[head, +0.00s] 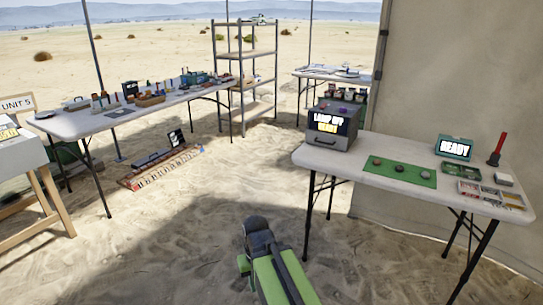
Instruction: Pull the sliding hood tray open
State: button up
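The hood (347,112) is a grey box on the left end of the right-hand white table. A display on its upper front reads "LAMP OFF READY". Below it, a dark handle (324,142) runs across the lower front, which looks like the front of the sliding tray. The tray appears closed, flush with the box. My green and grey arm shows at the bottom centre, on the near side of the table and well apart from the hood. My gripper's fingers cannot be seen.
The right-hand table (452,190) also holds a green mat (402,171) with small stones, a "READY" screen (454,148), a red upright object (497,149) and sorting trays (482,190). Open sand lies before the hood. A long cluttered table (75,125) and a shelf rack (245,85) stand behind.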

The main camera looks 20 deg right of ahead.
aim_at(314, 137)
jog(key=z, duration=0.3)
jog(key=i, duration=1.3)
jog(key=u, duration=0.75)
jog(key=k, duration=0.7)
jog(key=z, duration=0.2)
jog(key=i, duration=0.75)
jog(key=u, duration=0.05)
